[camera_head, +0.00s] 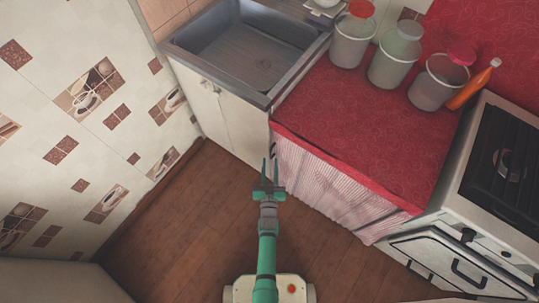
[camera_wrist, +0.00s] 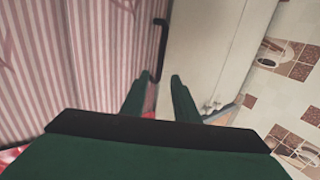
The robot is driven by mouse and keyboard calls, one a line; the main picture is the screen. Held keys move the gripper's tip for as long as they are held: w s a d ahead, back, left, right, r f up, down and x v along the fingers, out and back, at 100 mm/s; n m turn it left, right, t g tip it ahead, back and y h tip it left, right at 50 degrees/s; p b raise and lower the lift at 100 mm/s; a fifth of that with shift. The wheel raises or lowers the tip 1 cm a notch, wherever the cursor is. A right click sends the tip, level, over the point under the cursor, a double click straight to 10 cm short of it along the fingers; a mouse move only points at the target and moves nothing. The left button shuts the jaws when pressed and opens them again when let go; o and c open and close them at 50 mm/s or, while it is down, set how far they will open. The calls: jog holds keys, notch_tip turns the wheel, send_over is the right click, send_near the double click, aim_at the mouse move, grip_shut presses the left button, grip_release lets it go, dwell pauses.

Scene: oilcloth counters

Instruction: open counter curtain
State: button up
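The counter curtain (camera_head: 335,188) is pink and white striped and hangs in folds under the red-covered counter (camera_head: 345,125) in the head view. In the wrist view the curtain (camera_wrist: 75,60) fills the left side. A dark handle (camera_wrist: 160,48) stands at the curtain's right edge there, ahead of the fingertips. My gripper (camera_head: 270,170) is in front of the curtain's left end, near the sink cabinet. In the wrist view my gripper (camera_wrist: 160,82) has its two green fingers apart, with nothing held between them. Whether a finger touches the handle cannot be told.
A metal sink (camera_head: 245,45) on a white cabinet (camera_head: 220,110) is left of the counter. A stove (camera_head: 490,190) stands to the right. Several jars (camera_head: 393,60) and an orange bottle (camera_head: 473,85) stand on the counter. The wooden floor (camera_head: 180,230) is clear.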

aim_at(271, 153)
jog(key=w, duration=0.3)
jog(key=shift+w+d, duration=0.25)
jog(key=shift+w, duration=0.55)
jog(key=shift+a, duration=0.1)
grip_shut()
